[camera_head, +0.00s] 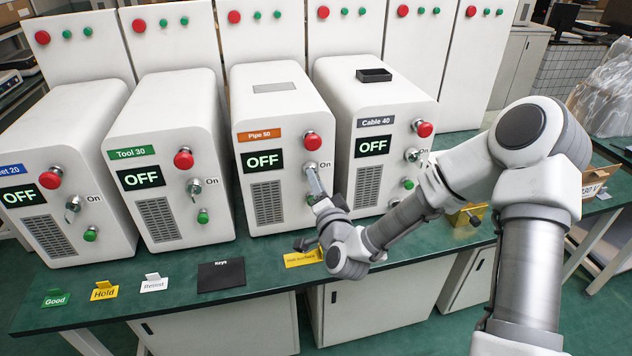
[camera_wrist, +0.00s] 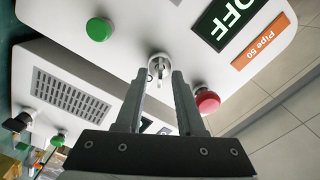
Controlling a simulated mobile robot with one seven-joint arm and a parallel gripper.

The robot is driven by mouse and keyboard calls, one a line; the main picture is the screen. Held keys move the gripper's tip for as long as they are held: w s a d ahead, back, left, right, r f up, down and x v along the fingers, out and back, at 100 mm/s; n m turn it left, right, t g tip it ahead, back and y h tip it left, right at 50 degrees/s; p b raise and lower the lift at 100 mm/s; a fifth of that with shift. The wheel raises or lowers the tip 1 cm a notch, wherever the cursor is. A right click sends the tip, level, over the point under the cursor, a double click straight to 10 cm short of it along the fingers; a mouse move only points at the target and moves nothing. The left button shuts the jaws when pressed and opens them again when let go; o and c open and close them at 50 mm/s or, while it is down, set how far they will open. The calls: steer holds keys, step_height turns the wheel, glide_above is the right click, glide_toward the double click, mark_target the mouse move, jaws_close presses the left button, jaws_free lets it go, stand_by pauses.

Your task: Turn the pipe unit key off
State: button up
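The pipe unit (camera_head: 285,125) is a white box with an orange "Pipe 50" label (camera_head: 260,135) and a display reading OFF (camera_head: 263,160). Its front has a red button (camera_head: 312,141) above the silver key switch and a vent at lower left. My gripper (camera_head: 314,172) is at the key switch and hides much of it in the head view. In the wrist view, the silver key switch (camera_wrist: 160,66) shows between the tips of my gripper (camera_wrist: 156,78). The fingers are apart, with gaps visible beside the switch. The key's exact angle is unclear.
The Cable 40 unit (camera_head: 365,97) stands close on the right, partly behind my arm, with a black tray (camera_head: 374,75) on top. The Tool 30 unit (camera_head: 172,95) is on the left. Small signs and a black Keys mat (camera_head: 221,275) line the green bench's front.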

steer(key=shift+w+a, duration=0.1)
steer(key=shift+w, duration=0.2)
jaws_close()
steer(key=shift+f+n+b, duration=0.1)
steer(key=shift+n+b, duration=5.9)
steer(key=shift+b, duration=0.8)
